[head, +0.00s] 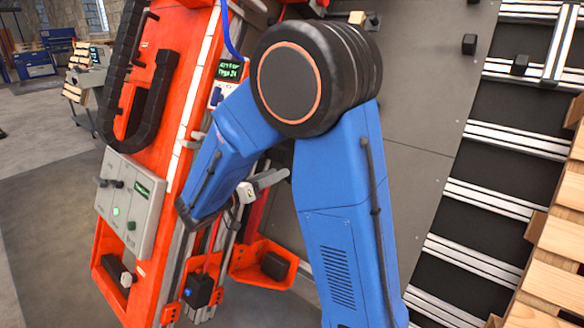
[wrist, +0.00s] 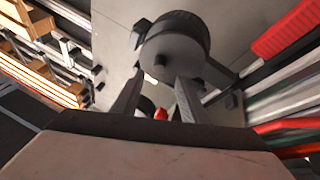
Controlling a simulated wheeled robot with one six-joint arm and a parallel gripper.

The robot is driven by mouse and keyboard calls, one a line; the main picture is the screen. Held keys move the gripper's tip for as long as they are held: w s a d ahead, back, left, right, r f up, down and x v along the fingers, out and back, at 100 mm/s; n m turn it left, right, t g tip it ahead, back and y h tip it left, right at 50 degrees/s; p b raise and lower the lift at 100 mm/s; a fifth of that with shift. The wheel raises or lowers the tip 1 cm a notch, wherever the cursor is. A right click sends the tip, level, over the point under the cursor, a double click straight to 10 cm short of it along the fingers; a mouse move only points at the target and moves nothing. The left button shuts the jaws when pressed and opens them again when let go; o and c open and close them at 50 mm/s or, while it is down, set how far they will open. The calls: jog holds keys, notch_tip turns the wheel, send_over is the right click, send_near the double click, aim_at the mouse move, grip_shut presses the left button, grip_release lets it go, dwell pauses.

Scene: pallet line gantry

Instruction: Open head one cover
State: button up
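My gripper (head: 268,181) is in the head view beside the orange machine frame (head: 187,75), below my blue arm. In the wrist view its two grey fingers (wrist: 157,98) stand apart, with nothing held between them. A dark round disc-shaped part (wrist: 175,48) lies beyond the fingertips; I cannot tell whether the fingers touch it. A small red part (wrist: 160,114) shows between the fingers. I cannot tell for sure which part is the head one cover. My arm hides part of the machine in the head view.
A grey control box (head: 130,203) with a lit screen and green buttons is on the frame's left. An orange open-topped holder (head: 246,276) is below my gripper. White rails (head: 497,200) and wooden pallet slats (head: 563,246) are at right. Grey floor is open at the left.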

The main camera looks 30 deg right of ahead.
jog(key=x, duration=0.7)
jog(key=shift+d, duration=0.4)
grip_shut()
